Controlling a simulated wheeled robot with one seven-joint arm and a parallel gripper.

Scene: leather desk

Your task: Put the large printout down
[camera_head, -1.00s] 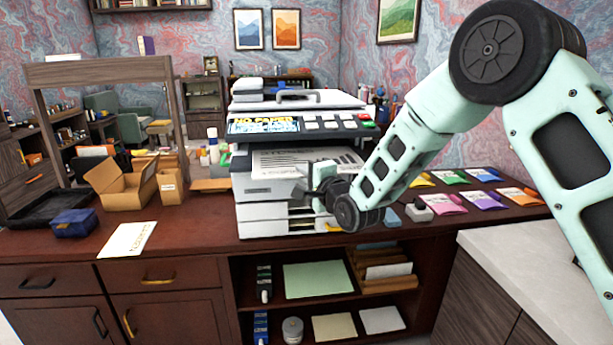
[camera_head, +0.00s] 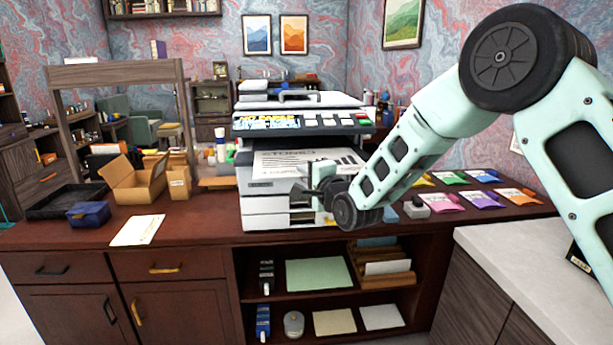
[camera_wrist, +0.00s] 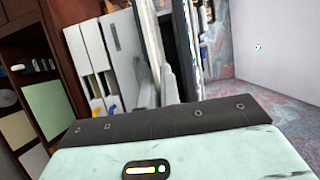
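The large printout (camera_head: 300,163), a white sheet with black print, is in front of the printer (camera_head: 262,215), below its button panel. My gripper (camera_head: 322,192) is at the sheet's near right edge and appears shut on it. In the wrist view, the sheet shows nearly edge-on as a thin pale strip (camera_wrist: 151,45) running up from my fingers. The exact finger contact is small and partly hidden. A smaller white sheet (camera_head: 137,230) lies flat on the dark wooden desk (camera_head: 190,228) at the left.
Left on the desk are a blue box (camera_head: 88,213), a black tray (camera_head: 62,201) and an open cardboard box (camera_head: 135,182). Coloured packets (camera_head: 482,200) lie at the right. Shelves below hold paper stacks (camera_head: 320,273). Bare desk shows between the small sheet and printer.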

